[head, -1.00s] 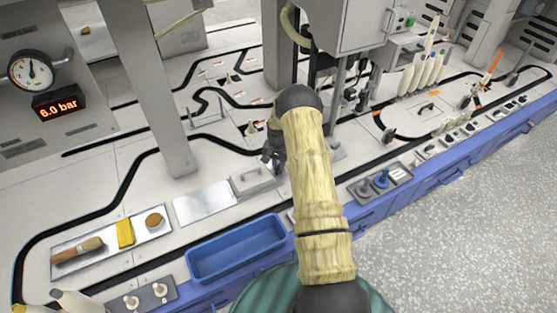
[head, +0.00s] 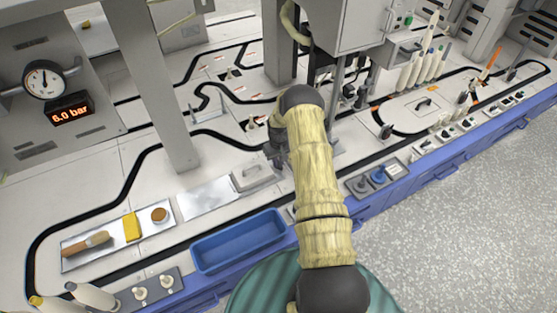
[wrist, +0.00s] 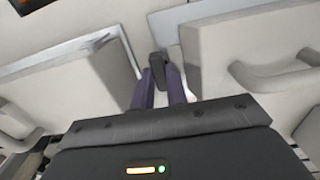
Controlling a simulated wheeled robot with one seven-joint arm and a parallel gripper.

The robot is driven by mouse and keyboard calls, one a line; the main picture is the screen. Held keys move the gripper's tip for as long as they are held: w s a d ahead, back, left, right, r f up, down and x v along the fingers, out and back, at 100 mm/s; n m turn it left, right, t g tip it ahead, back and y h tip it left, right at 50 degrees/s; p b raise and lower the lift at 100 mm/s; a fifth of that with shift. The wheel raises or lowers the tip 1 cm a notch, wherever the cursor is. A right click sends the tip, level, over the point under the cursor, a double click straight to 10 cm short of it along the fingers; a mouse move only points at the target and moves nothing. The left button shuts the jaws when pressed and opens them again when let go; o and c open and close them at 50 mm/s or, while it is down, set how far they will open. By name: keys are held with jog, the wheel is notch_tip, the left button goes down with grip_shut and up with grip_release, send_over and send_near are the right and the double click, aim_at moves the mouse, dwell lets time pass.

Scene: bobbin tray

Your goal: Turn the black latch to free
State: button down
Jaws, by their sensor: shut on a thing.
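The black latch (wrist: 158,66) stands between my two fingertips in the wrist view. My gripper (wrist: 160,82) is shut on it, with one dark finger on each side. The latch sits in the gap between a pale box-like part on the left (wrist: 75,85) and a pale cover with a handle on the right (wrist: 240,55). In the head view my gripper (head: 276,154) is low over the bench, just behind a grey cover with a handle (head: 256,175). The latch cannot be made out there, and my arm hides part of the area.
A blue bin (head: 197,262) and a tray with a brush, a yellow block and a round brown thing (head: 72,262) lie left of my arm. A machine column (head: 165,90) stands behind them. A grey control box (head: 352,187) is right of my arm.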

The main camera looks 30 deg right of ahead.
aim_at(279, 163)
dwell(0.3)
jog(key=c, duration=1.4)
grip_release()
notch_tip(279, 163, up, 17)
jog(key=p, duration=0.5)
jog(key=shift+r, duration=0.2)
